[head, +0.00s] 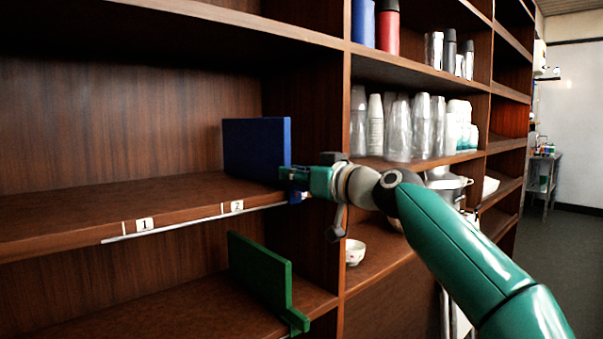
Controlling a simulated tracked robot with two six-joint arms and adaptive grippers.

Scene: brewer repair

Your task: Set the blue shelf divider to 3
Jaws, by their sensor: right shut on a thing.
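The blue shelf divider (256,148) stands upright on the middle shelf, at the right end of its bay, just right of the label 2 (237,206). The label 1 (144,224) is further left on the same shelf edge. A label 3 does not show. My right gripper (294,178) is at the divider's front edge and is shut on it; its fingertips are small and partly hidden here. A small blue part of the divider shows below the gripper. My left gripper is not in view.
A green divider (262,276) stands on the shelf below. A pale rail (190,225) runs along the middle shelf's front edge. Right of the upright panel (320,120), shelves hold clear cups (400,127), bottles (388,28) and a bowl (354,252). The middle shelf is bare left of the divider.

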